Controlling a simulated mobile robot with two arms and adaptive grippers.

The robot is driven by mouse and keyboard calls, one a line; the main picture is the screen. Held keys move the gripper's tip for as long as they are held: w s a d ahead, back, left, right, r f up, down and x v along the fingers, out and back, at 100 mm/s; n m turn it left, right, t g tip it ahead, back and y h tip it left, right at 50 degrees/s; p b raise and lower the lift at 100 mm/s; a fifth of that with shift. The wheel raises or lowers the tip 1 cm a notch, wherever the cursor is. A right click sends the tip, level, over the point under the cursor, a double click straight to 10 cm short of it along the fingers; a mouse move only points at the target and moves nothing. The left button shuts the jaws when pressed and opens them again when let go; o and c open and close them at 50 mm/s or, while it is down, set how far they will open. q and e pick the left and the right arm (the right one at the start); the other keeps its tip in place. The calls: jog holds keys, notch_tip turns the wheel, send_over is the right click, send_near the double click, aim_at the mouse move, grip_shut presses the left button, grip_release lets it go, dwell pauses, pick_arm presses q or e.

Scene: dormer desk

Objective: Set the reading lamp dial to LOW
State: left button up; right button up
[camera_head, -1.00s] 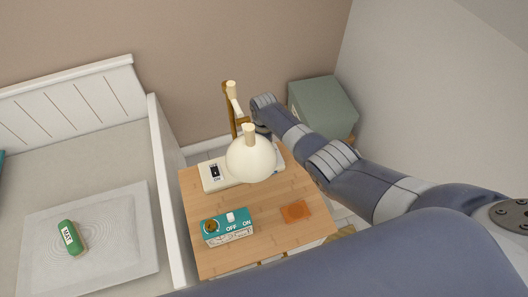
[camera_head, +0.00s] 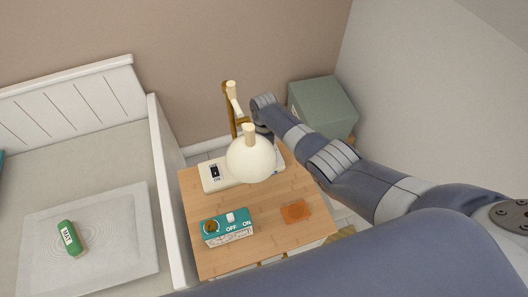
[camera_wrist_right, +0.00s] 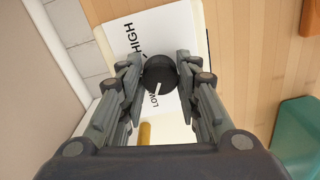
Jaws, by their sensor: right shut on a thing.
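The reading lamp has a cream globe shade (camera_head: 250,160) and a pale base (camera_head: 212,177) with a small black switch, on the wooden nightstand. Its dial is hidden in the head view. In the right wrist view the black dial (camera_wrist_right: 159,72) sits on the white base plate (camera_wrist_right: 165,35), between the printed words HIGH and LOW. Its white pointer line is turned toward LOW. My right gripper (camera_wrist_right: 160,78) is shut on the dial, one finger on each side. In the head view its fingers are hidden behind the shade. My left gripper is not in view.
A teal box (camera_head: 240,217) with a knob and OFF and ON labels stands at the nightstand's front left. An orange square (camera_head: 296,211) lies to its right. A grey-green box (camera_head: 322,105) stands behind my right arm. The bed, with a green item (camera_head: 69,237) on a tray, is left.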

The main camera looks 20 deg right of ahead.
jog(key=o, duration=1.1)
jog(key=shift+c, duration=0.2)
jog(key=shift+w+r, duration=0.1)
jog(key=shift+r, duration=0.6)
notch_tip(320, 180, up, 11)
jog(key=shift+f, duration=0.2)
